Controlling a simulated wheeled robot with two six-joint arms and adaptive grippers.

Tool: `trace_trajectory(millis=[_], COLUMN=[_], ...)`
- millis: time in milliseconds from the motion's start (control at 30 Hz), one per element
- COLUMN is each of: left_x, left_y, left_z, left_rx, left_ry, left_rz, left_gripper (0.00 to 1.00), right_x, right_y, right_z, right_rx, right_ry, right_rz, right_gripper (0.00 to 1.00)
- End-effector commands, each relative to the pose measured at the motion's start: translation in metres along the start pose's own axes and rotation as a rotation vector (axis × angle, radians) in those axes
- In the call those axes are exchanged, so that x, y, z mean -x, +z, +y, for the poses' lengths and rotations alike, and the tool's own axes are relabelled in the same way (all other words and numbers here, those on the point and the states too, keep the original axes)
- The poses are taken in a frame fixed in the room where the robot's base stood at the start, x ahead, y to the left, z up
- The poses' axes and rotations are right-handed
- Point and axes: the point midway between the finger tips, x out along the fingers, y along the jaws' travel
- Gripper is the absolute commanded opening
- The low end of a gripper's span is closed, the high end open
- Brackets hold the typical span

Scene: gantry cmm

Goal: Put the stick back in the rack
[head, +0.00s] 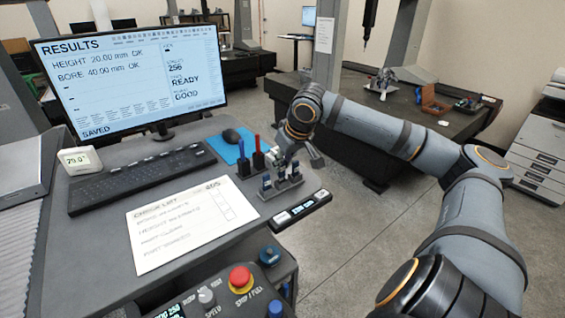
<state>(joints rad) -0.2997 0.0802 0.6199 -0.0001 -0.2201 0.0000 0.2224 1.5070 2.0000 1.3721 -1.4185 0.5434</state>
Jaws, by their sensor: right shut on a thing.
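The rack (281,191), a small grey stand with short dark and blue pieces in it, is on the desk right of the checklist sheet. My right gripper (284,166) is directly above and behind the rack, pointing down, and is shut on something. The held thing is mostly hidden by the fingers and too small to make out; it may be the stick. I cannot tell whether it touches the rack. My left gripper is not in view.
A holder with a blue and a red pen (257,152) stands close left of my right gripper. A black device with a display (301,210) lies in front of the rack. The keyboard (140,178), monitor (135,78), checklist sheet (190,222) and red stop button (240,278) surround it.

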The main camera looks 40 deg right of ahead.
Motion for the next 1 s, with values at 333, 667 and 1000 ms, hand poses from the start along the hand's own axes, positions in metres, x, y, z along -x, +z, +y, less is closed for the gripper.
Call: trace_trajectory(millis=[333,667,1000], left_x=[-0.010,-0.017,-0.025], left_y=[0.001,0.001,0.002], left_z=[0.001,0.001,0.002], left_rx=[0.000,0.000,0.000], left_ry=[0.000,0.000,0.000], left_rz=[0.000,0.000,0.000], left_gripper=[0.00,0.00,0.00], right_x=[-0.009,-0.016,-0.022], right_y=[0.004,0.007,0.011], right_z=[0.000,0.000,0.000], right_rx=[0.000,0.000,0.000], right_ry=[0.000,0.000,0.000], right_rz=[0.000,0.000,0.000], right_gripper=[0.07,0.07,0.07])
